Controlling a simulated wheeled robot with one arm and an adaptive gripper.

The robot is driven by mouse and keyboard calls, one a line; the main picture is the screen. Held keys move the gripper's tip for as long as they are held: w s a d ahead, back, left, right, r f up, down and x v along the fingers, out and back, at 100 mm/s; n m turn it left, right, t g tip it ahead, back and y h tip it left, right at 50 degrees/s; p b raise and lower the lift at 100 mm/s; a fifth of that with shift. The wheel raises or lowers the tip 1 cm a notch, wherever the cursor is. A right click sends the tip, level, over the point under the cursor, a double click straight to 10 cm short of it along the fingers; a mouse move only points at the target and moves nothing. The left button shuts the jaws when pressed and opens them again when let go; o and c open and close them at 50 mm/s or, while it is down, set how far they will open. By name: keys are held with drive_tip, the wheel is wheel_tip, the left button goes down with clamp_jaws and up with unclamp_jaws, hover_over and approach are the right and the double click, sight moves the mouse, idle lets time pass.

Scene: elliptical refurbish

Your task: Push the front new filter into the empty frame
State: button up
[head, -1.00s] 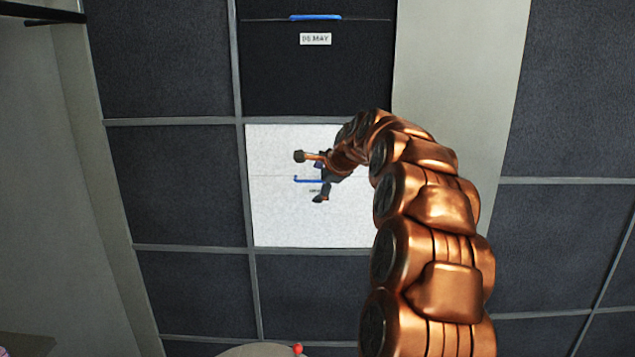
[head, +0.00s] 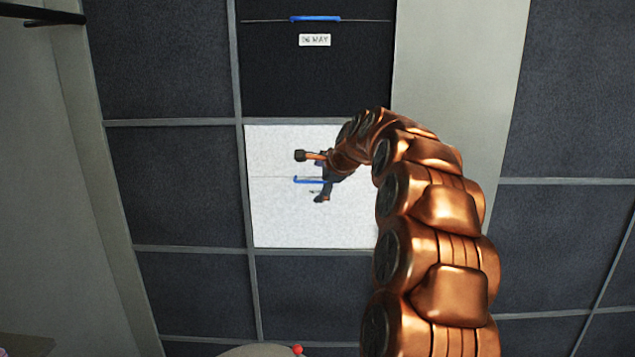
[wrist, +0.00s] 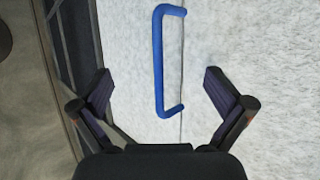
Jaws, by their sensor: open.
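The white new filter (head: 285,222) sits in the grid of dark panels in the head view, and its fibrous white face (wrist: 255,60) fills much of the wrist view. It has a blue handle (head: 308,180) across its middle. My gripper (head: 322,180) is in front of the filter, by the handle. In the wrist view my gripper (wrist: 160,95) is open, with one finger on each side of the blue handle (wrist: 158,60) and apart from it. The arm hides part of the filter's right side. I cannot tell how deep the filter sits in its frame.
Above the white filter is a dark filter (head: 315,80) with a blue handle (head: 315,19) and a small label (head: 314,40). Grey frame bars (head: 175,122) separate the dark panels. A rounded pale object (head: 255,351) with a red ball (head: 297,349) shows at the bottom.

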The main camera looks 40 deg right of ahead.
drive_tip(key=p+v, duration=0.1)
drive_tip(key=v, duration=0.8)
idle(2.0)
idle(0.4)
drive_tip(key=s+a+f+n+g+y, duration=0.15)
drive_tip(key=s+a+f+n, duration=0.25)
drive_tip(key=a, duration=0.4)
drive_tip(key=s+a+f+n+g, duration=0.2)
drive_tip(key=s+a+f+n, duration=0.2)
drive_tip(key=a, duration=0.5)
drive_tip(key=s+a+f+n+g+y, duration=0.15)
drive_tip(key=s+a+f+n, duration=0.25)
drive_tip(key=a, duration=0.4)
drive_tip(key=s+a+f+n+g, duration=0.2)
drive_tip(key=s+f+n, duration=0.1)
drive_tip(key=s, duration=0.6)
drive_tip(key=s+a+f+n+g+h, duration=0.1)
drive_tip(key=s+a+f+n+g, duration=0.1)
drive_tip(key=s, duration=0.6)
drive_tip(key=s+a+f+n+g+h, duration=0.1)
drive_tip(key=s+a+f+n+g, duration=0.1)
drive_tip(key=s+f+n, duration=0.4)
drive_tip(key=s+a+f, duration=0.1)
drive_tip(key=s, duration=0.2)
drive_tip(key=shift+s+a+g, duration=0.15)
drive_tip(key=shift+s+g, duration=0.2)
drive_tip(key=shift+g, duration=0.05)
drive_tip(key=shift+c, duration=0.2)
